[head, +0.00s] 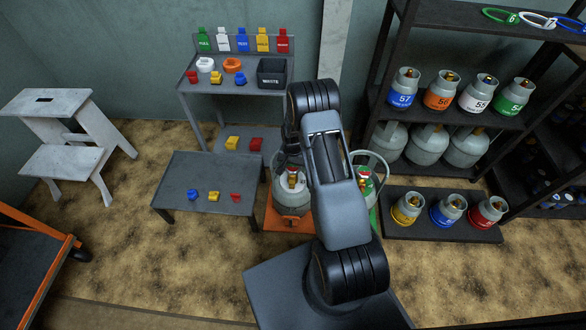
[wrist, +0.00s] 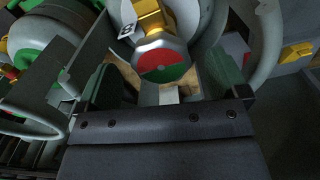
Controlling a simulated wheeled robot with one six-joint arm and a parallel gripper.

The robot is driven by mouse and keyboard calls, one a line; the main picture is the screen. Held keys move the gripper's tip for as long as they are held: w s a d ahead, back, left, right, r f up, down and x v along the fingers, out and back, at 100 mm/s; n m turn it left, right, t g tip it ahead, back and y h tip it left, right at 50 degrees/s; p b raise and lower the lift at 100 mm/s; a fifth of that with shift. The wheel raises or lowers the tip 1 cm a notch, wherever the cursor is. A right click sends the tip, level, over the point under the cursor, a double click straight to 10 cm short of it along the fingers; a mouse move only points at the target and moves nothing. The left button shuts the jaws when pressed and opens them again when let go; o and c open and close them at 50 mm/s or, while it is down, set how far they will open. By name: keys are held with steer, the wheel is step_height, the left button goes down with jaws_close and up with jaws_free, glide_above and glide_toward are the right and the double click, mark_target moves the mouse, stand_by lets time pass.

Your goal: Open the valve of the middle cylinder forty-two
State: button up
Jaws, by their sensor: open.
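A grey gas cylinder (head: 291,192) stands on an orange base, partly covered by my arm; no number forty-two is readable on it. In the wrist view its brass valve (wrist: 153,18) meets a round knob with a red and green face (wrist: 163,72). My gripper (wrist: 163,85) is open, with one finger to each side of the knob and apparently apart from it. In the head view my gripper (head: 287,152) is at the cylinder's top, mostly hidden by the arm. A second cylinder with a green lower part (head: 367,190) stands to the right, half hidden.
A low table (head: 185,200) with blue, yellow and red pieces is left of the cylinder. A grey bench (head: 225,95) with a black bin (head: 271,74) stands behind. Shelves of small cylinders (head: 440,125) fill the right. A white step stool (head: 60,170) stands far left.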

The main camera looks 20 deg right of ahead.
steer(key=shift+f, duration=0.7)
steer(key=c, duration=0.9)
steer(key=shift+n, duration=0.3)
steer(key=n, duration=0.4)
steer(key=shift+s+d+n, duration=0.1)
steer(key=shift+d+n, duration=0.05)
steer(key=shift+n, duration=0.25)
steer(key=n, duration=0.5)
steer(key=shift+n, duration=0.3)
